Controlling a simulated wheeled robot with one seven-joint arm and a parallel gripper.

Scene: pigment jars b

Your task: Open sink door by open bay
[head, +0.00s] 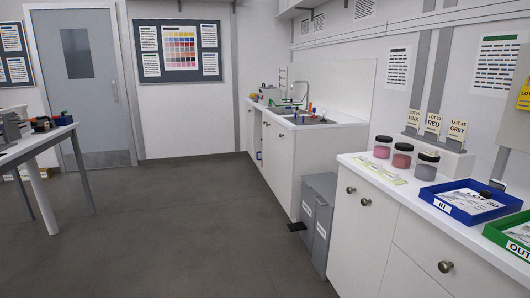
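The sink unit is a white cabinet run along the right wall, with a sink and tap (300,93) in its countertop (306,122). Its front carries white doors; the nearer sink door (279,153) looks shut. A narrow bay (259,141) with something red and blue low in it shows just left of that door, farther off. The bay's inside is too small and oblique to make out. My gripper is not in view.
Grey bins (318,215) with a black pedal stand between the sink unit and the near cabinet (362,228). The near counter holds pigment jars (402,155), a blue tray (470,201) and a green tray (512,236). A table (40,142) stands left. The grey floor (185,225) between is clear.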

